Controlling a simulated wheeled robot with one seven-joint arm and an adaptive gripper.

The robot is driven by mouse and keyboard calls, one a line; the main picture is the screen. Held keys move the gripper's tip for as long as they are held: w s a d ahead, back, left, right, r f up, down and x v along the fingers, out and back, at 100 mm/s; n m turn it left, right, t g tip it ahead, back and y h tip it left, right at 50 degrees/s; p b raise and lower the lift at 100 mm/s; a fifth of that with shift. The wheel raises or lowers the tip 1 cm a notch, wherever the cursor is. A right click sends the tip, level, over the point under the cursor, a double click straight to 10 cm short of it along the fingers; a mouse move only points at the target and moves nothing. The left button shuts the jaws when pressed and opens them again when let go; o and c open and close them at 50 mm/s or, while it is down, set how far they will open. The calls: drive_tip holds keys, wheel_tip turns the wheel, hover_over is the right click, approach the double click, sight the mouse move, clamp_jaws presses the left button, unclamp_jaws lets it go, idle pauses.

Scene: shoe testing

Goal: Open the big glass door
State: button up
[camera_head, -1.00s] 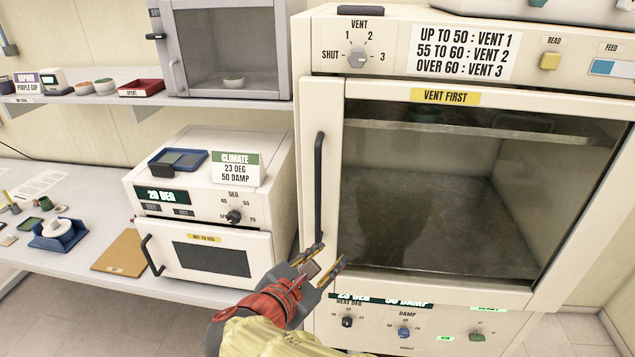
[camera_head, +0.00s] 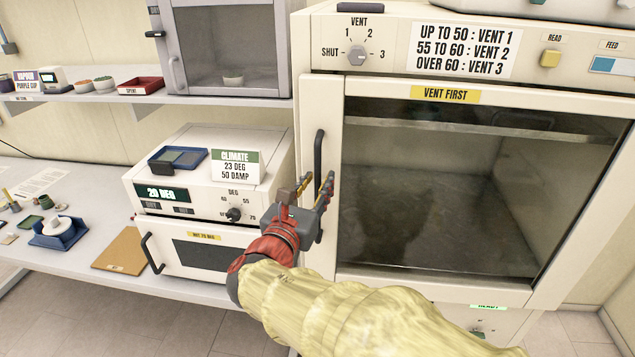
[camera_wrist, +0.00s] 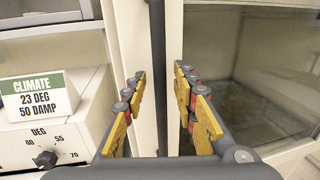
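The big glass door (camera_head: 440,292) is a cream frame around a large window, and it looks shut. Its dark vertical bar handle (camera_head: 319,150) is on the left side of the frame. In the wrist view, the handle (camera_wrist: 158,60) runs down between the two yellow-padded fingers of my gripper (camera_wrist: 160,92). The fingers are open with a gap on both sides of the bar.
A smaller oven (camera_head: 212,180) with a climate card (camera_head: 234,167) stands left of the door on the bench. A grey glass-fronted cabinet (camera_head: 228,95) is on the shelf above. A yellow "VENT FIRST" label (camera_head: 445,94) is on the door's top edge.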

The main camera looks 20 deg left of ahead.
drive_tip(key=shift+w, duration=0.3)
drive_tip(key=shift+c, duration=0.4)
clamp_jaws()
idle(0.4)
